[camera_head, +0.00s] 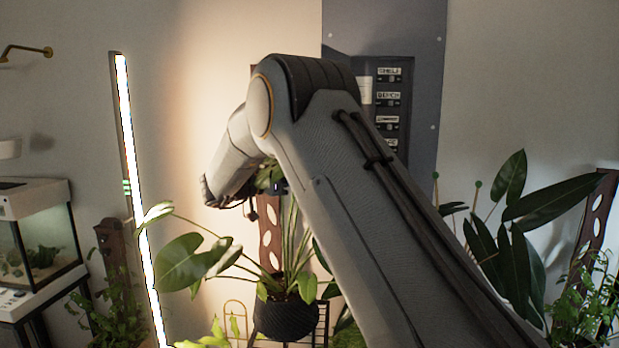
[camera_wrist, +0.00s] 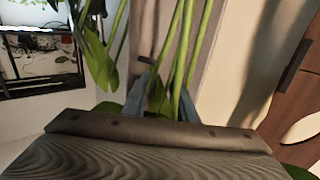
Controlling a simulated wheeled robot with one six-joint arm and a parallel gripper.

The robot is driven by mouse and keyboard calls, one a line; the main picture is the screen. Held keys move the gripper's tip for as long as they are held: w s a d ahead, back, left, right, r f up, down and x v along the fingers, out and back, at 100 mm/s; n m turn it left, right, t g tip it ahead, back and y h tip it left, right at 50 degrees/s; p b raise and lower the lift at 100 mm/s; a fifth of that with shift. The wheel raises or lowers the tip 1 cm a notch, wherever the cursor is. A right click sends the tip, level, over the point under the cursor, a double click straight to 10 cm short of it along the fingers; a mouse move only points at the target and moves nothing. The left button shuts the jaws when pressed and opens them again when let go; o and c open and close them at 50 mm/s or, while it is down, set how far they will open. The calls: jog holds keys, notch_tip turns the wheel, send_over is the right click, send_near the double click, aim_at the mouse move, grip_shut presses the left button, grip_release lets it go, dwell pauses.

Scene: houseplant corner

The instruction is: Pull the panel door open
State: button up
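A blue-grey panel (camera_head: 400,28) stands against the wall behind my raised arm in the head view. A dark recessed box (camera_head: 408,72) on it shows a column of small labelled switches (camera_head: 388,97), the top label reading SHELF. My arm covers its left and lower parts, and I cannot make out a door leaf or handle. My gripper (camera_wrist: 165,88) shows two blue-grey fingers apart in the wrist view, with green plant stems (camera_wrist: 180,55) at or just beyond the gap. In the head view the gripper is low and left of the panel, mostly lost among leaves.
A potted plant (camera_head: 288,318) stands below my wrist. A lit tube lamp (camera_head: 131,150) and a glass tank (camera_head: 42,245) are at left. Large leaves (camera_head: 512,255) and a brown slotted post (camera_head: 597,215) are at right. Bare wall lies right of the panel.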

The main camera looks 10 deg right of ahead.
jog(key=b+v, duration=0.2)
jog(key=v, duration=0.5)
jog(key=shift+a, duration=0.3)
